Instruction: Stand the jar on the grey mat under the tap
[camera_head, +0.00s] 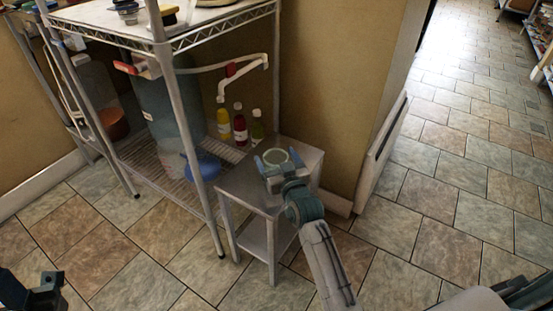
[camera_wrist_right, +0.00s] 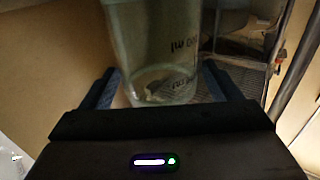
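A clear jar (camera_head: 276,156) is at the top of a small grey metal stand, between the two fingers of my right gripper (camera_head: 279,160). In the right wrist view the jar (camera_wrist_right: 155,55) looks upright, with dark "ml" print, and the fingers flank it on both sides. Whether both fingers press on it is unclear. The contact between jar and stand is hidden. A white pipe (camera_head: 262,60) with a red valve (camera_head: 232,69) bends down at its end above the bottles, like a tap. I cannot make out a grey mat. My left gripper (camera_head: 42,290) is dark at the bottom left, apart from everything.
The small stand (camera_head: 236,190) is beside a wire rack (camera_head: 186,190). The rack holds a large grey-green bucket (camera_head: 172,115), a blue bowl (camera_head: 203,166) and several bottles (camera_head: 240,128). A tan wall (camera_head: 335,90) is behind the stand. Tiled floor (camera_head: 430,215) is clear to the right.

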